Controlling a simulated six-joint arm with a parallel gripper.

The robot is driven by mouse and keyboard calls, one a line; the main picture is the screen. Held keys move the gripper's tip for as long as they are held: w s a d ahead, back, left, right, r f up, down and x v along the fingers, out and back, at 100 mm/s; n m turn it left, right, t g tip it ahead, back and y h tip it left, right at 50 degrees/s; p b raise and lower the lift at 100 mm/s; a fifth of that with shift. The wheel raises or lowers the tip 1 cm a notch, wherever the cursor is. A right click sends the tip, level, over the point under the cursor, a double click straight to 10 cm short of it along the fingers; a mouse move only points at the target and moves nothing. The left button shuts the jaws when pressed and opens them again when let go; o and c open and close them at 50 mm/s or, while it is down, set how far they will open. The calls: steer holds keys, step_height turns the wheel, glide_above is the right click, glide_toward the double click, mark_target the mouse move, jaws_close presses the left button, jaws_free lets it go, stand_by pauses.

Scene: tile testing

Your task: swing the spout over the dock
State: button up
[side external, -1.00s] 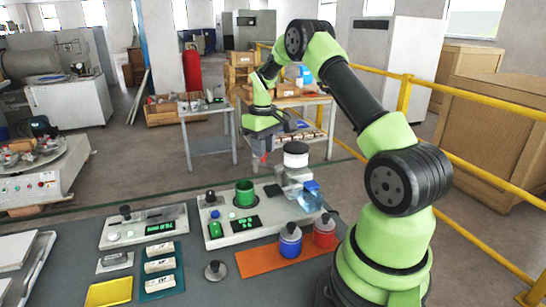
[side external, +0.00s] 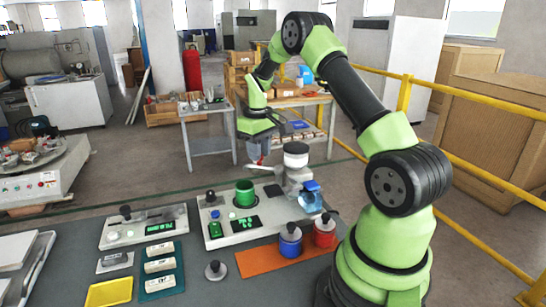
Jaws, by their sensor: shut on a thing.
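A green-lit display (side external: 244,224) is in front of the cup.
Blue (side external: 290,241) and red (side external: 324,231) lidded jars stand on an orange mat (side external: 257,263). A second display unit (side external: 145,227), a teal tray with white blocks (side external: 160,267) and a yellow tray (side external: 109,293) are at left.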

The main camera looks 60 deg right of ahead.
steer(key=shift+s+a, duration=0.1)
steer(key=shift+a, duration=0.2)
steer(key=shift+s+a, duration=0.2)
steer(key=shift+a, duration=0.35)
steer(key=shift+s+a, duration=0.1)
stand_by(0.3)
steer(key=shift+s+a, duration=0.35)
steer(key=shift+a, duration=0.15)
steer(key=o, duration=0.8)
steer(key=shift+r, duration=0.1)
